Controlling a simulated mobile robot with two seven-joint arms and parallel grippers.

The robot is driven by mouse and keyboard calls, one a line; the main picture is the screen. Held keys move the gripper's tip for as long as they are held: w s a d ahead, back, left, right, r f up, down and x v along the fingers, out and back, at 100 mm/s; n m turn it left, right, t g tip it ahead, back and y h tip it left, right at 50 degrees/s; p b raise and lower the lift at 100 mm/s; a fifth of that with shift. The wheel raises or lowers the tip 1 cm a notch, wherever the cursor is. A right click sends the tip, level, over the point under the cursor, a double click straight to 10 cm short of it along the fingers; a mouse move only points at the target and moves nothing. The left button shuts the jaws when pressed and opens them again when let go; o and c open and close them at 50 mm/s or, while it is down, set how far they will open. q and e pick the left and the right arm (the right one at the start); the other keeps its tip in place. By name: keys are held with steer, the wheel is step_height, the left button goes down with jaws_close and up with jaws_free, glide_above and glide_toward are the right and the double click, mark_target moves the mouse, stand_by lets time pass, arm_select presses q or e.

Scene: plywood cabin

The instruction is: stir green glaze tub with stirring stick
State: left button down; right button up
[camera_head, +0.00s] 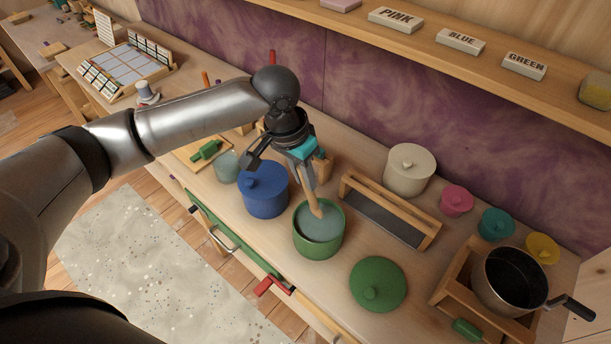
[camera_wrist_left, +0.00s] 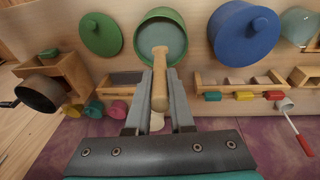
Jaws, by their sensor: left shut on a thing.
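The green glaze tub (camera_head: 318,243) stands open on the worktop, with pale grey-green glaze inside; it also shows in the left wrist view (camera_wrist_left: 146,22). My left gripper (camera_head: 302,165) is above the tub, shut on the wooden stirring stick (camera_head: 314,203). The stick (camera_wrist_left: 160,82) points down, slightly tilted, and its lower end is at the glaze inside the tub; how deep it reaches I cannot tell. The tub's green lid (camera_head: 378,284) lies on the worktop to the right of the tub. My right gripper is in neither view.
A blue lidded tub (camera_head: 263,190) stands close left of the green tub. A wooden rack (camera_head: 388,215) is close right. A white tub (camera_head: 409,170), small coloured pots and a dark pot (camera_head: 513,279) with a handle stand further right. A shelf (camera_head: 470,55) overhangs the back.

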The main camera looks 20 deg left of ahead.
arm_select(q)
step_height(320, 180, down, 2)
steer(key=shift+a+b, duration=0.1)
steer(key=shift+b, duration=0.9)
steer(key=shift+f, duration=0.55)
steer(key=shift+w+d+f+b, duration=0.15)
steer(key=shift+f+b, duration=0.25)
steer(key=shift+f, duration=0.65)
steer(key=shift+w+d+f+b, duration=0.15)
steer(key=shift+f+b, duration=0.2)
steer(key=shift+f, duration=0.7)
steer(key=shift+s, duration=0.15)
